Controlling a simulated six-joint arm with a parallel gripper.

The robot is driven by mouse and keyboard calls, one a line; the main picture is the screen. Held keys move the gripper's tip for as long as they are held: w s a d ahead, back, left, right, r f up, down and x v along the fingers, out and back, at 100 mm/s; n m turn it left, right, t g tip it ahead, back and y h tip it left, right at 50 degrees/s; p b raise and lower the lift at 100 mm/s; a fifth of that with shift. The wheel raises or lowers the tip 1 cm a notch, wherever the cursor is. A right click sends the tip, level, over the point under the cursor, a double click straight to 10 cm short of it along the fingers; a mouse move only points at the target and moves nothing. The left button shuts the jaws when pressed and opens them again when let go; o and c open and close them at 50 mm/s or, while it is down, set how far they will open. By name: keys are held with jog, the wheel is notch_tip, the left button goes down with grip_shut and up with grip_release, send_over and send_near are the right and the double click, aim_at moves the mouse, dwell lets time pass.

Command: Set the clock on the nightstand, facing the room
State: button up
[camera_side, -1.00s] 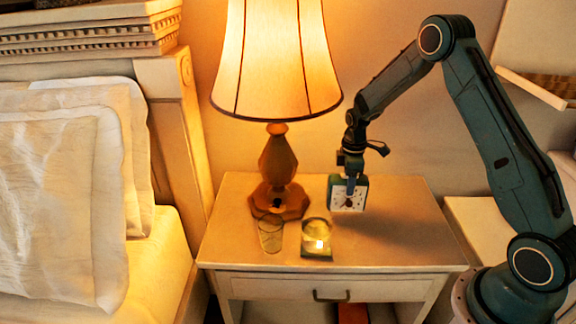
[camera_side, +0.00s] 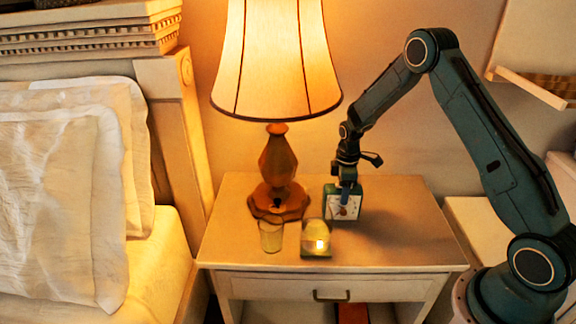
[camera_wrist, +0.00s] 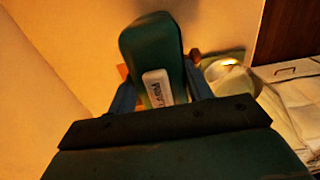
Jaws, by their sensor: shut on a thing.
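The clock (camera_side: 343,205) is a small green box with a white square face. In the side view it is upright at the nightstand top (camera_side: 400,240), right of the lamp base, with its face toward the camera. I cannot tell whether its bottom touches the wood. My gripper (camera_side: 346,183) is shut on the clock from above. In the wrist view the clock's green top (camera_wrist: 152,50), with a white label, sits between the blue fingers (camera_wrist: 160,92) of my gripper. The clock's face is hidden in that view.
A lit lamp (camera_side: 277,165) stands left of the clock. A glass (camera_side: 271,236) and a lit candle jar (camera_side: 316,240) stand in front of the lamp and clock. The right part of the nightstand top is clear. The bed (camera_side: 150,270) is at the left.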

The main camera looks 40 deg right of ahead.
jog(key=o, duration=1.3)
jog(key=shift+f, duration=0.1)
notch_tip(320, 180, up, 12)
jog(key=shift+r, duration=0.1)
dwell(0.3)
